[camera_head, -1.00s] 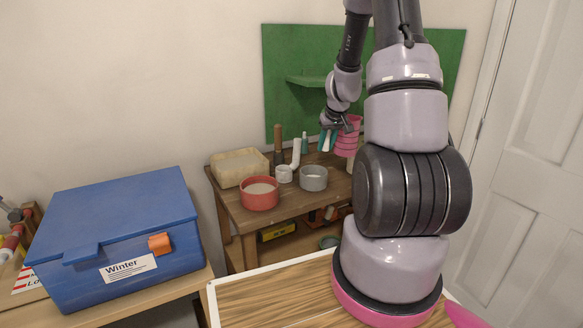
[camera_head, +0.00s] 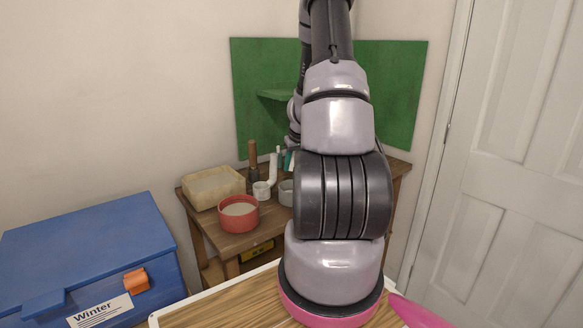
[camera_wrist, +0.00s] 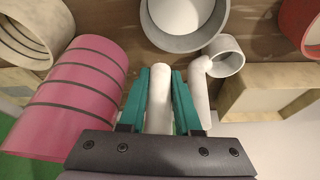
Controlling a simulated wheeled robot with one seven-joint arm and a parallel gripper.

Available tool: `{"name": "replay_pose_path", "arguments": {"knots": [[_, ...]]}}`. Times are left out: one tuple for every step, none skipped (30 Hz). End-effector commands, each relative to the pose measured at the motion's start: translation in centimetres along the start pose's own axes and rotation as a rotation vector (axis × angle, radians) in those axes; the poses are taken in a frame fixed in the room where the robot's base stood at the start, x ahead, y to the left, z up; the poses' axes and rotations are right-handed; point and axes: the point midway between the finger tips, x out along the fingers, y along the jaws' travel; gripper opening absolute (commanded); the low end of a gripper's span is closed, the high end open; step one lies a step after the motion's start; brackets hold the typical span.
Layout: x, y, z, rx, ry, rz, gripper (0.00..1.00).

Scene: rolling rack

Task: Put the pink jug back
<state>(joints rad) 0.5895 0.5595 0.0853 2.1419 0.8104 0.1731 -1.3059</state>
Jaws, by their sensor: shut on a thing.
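In the wrist view, my gripper (camera_wrist: 160,98) has its two teal fingers closed on a white rounded cylinder (camera_wrist: 160,90) between them. A pink cylindrical body with dark ribs, which looks like the pink jug (camera_wrist: 78,92), is close beside the fingers on the left. It is outside the jaws, and its lower-right end passes behind the gripper body. No link between the white piece and the pink jug shows. In the head view my arm covers the jug and most of the gripper.
The wooden table (camera_head: 240,240) holds a beige tray (camera_head: 214,187), a red bowl (camera_head: 238,212) and a grey bowl (camera_wrist: 185,38). A white bent pipe (camera_wrist: 200,95) stands close right of my fingers; a beige ribbed object (camera_wrist: 35,30) is upper left. A green board (camera_head: 395,95) stands behind.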

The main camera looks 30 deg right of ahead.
Motion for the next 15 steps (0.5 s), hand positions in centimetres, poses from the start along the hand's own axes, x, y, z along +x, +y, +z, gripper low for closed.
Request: {"name": "replay_pose_path", "arguments": {"knots": [[0.46, 0.05, 0.22, 0.003, -0.001, -0.001, 0.0], [0.59, 0.06, 0.25, 0.002, 0.0, 0.0, 0.0], [0.68, 0.01, 0.25, 0.001, 0.001, 0.0, 0.0], [0.7, -0.02, 0.23, 0.0, 0.002, 0.0, 0.0], [0.69, -0.03, 0.22, -0.001, 0.002, 0.0, 0.0], [0.67, -0.03, 0.21, -0.001, 0.002, 0.001, 0.0], [0.67, -0.03, 0.21, -0.001, 0.002, 0.001, 0.0], [0.67, -0.03, 0.21, -0.001, 0.002, 0.001, 0.0], [0.67, -0.03, 0.22, -0.001, 0.002, 0.001, 0.0], [0.69, -0.03, 0.23, -0.001, 0.001, 0.001, 0.0], [0.74, -0.03, 0.25, 0.0, 0.001, 0.0, 0.0], [0.84, -0.03, 0.31, 0.0, 0.001, 0.0, 0.0], [0.94, -0.03, 0.35, 0.0, 0.001, 0.0, 0.0], [1.03, -0.01, 0.4, 0.001, 0.0, 0.0, 0.0], [1.15, 0.03, 0.47, 0.001, 0.0, 0.0, 0.0]]}}
